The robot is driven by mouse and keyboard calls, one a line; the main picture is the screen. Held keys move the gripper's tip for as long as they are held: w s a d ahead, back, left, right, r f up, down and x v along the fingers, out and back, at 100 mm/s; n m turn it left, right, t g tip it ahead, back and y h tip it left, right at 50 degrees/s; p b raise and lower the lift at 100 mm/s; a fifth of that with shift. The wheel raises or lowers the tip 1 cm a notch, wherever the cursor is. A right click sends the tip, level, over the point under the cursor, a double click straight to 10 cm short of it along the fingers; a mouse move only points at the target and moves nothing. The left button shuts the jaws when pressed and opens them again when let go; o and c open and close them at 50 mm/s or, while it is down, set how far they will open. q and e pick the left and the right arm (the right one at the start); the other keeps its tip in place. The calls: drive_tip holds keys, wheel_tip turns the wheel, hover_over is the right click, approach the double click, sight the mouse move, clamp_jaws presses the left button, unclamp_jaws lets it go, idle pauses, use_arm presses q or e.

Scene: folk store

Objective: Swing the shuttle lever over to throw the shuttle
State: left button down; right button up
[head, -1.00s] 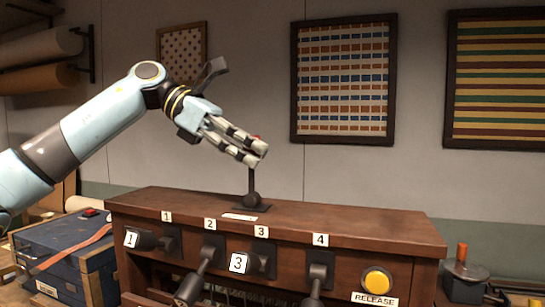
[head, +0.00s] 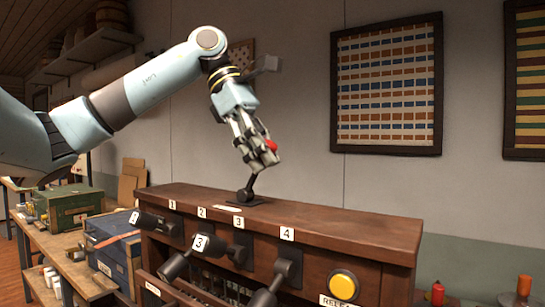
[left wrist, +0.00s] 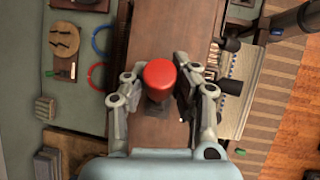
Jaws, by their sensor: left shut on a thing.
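The shuttle lever (head: 252,182) stands on top of the dark wooden loom cabinet (head: 330,217). It is a black stick on a ball pivot with a red knob (head: 270,146), and it tilts to the right in the head view. My left gripper (head: 261,158) reaches down from above and is shut on the lever near its knob; the fingers hide part of the upper stick. In the left wrist view the red knob (left wrist: 160,74) sits between the two fingers. My right gripper is not in view.
The cabinet front carries several black levers with number labels, such as the one marked 3 (head: 202,243), and a yellow release button (head: 343,285). A blue box (head: 108,245) and a green box (head: 67,203) stand on a bench at left. The cabinet top right of the lever is clear.

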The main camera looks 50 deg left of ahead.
use_arm(q)
drive_tip(key=c, duration=1)
unclamp_jaws()
drive_tip(key=v, duration=0.7)
drive_tip(key=shift+a+r, duration=0.1)
drive_tip(key=shift+r, duration=0.05)
drive_tip(key=shift+s, duration=0.15)
